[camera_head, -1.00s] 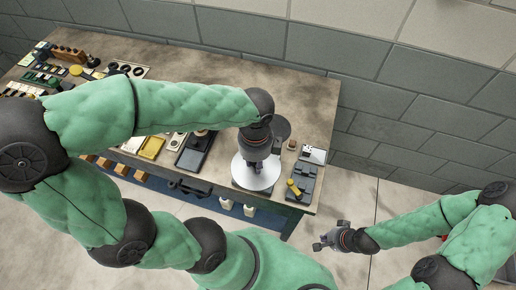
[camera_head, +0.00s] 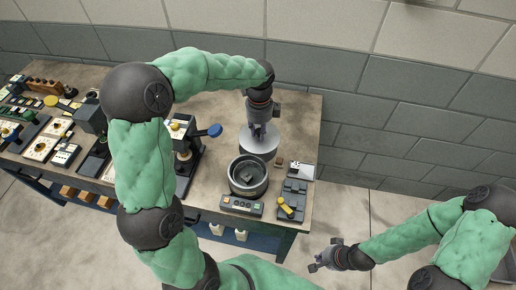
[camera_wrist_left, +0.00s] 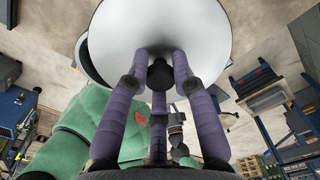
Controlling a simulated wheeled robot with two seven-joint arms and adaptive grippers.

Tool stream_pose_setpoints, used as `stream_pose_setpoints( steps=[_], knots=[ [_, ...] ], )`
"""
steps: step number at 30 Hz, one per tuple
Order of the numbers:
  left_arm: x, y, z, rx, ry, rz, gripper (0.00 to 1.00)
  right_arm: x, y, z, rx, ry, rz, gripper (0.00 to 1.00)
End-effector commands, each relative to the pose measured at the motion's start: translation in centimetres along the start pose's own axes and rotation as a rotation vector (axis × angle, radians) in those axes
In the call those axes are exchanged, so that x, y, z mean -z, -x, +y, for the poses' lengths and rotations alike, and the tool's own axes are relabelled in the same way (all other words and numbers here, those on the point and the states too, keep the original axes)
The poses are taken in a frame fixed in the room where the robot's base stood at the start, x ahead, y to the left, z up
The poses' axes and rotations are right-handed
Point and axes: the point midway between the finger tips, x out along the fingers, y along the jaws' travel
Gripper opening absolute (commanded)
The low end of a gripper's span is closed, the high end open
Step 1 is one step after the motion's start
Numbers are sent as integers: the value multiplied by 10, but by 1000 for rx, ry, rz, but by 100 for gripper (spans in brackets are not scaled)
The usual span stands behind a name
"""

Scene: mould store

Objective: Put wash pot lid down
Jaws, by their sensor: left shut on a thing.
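The wash pot lid (camera_head: 262,150) is a pale round disc with a dark knob. My left gripper (camera_head: 259,135) is above it, shut on the knob. The pot is an open round dark vessel with a grey rim and something dark inside. My right gripper (camera_head: 323,260) is open and empty, away from the table over the floor.
A control box with buttons (camera_head: 241,206) stands in front of the pot. A blue-handled press (camera_head: 190,145) stands left. The wall is behind the table (camera_head: 305,115).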

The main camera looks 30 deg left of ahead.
Motion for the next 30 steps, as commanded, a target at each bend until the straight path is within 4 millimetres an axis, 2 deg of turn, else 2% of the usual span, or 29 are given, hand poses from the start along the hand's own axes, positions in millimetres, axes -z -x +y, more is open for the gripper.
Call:
stream_pose_setpoints(
  steps=[1,3,10,14,22,30],
  knots=[
    [-9,-13,-12,-3,4,0,0,0,-4,1,0,0,0,0],
    [-19,-23,-26,-2,2,-1,0,0,-6,2,0,0,0,0],
    [-40,-48,-52,-1,2,-3,0,0,-10,4,0,0,0,0],
    [-44,-56,-56,-2,0,-3,0,0,-11,4,0,0,0,0],
    [-45,-95,-56,-3,0,-4,0,1,-18,7,0,0,0,0],
    [-45,-119,-56,-3,0,-3,0,1,-23,8,0,0,0,0]
  ],
)
